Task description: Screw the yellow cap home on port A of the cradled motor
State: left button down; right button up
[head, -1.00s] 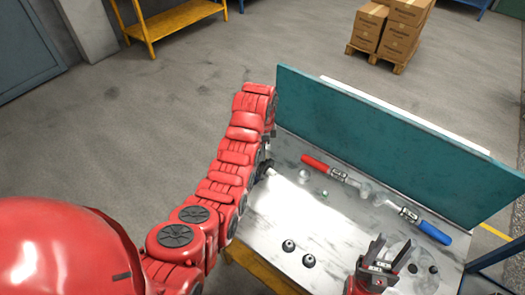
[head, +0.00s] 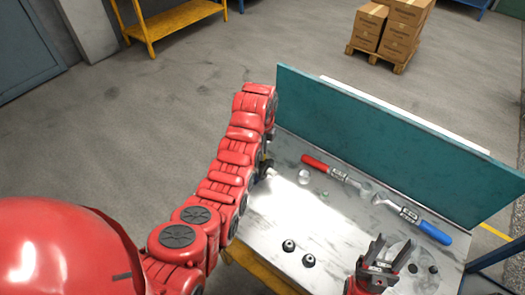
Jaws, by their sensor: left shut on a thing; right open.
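My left arm comes down across the left end of the metal bench (head: 345,222). My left gripper (head: 266,167) is at the bench's left edge, mostly hidden by its own arm. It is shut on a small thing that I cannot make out. My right gripper (head: 376,249) points up at the front right of the bench, its two fingers apart and empty. I cannot make out the cradled motor, port A or the yellow cap; my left arm covers part of that side.
A red-handled wrench (head: 316,162) and a blue-handled wrench (head: 432,232) lie along the teal back panel (head: 380,140). Two black knob-like parts (head: 288,245) stand at the front. A small pale round part (head: 304,177) lies near the red handle. The bench middle is clear.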

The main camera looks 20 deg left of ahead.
pick_arm(q)
jog(key=m, duration=0.4)
jog(key=shift+m, duration=0.3)
jog(key=c, duration=0.9)
grip_release()
jog(key=n, duration=0.4)
jog(key=shift+n, duration=0.4)
jog(key=n, duration=0.5)
jog(key=shift+n, duration=0.4)
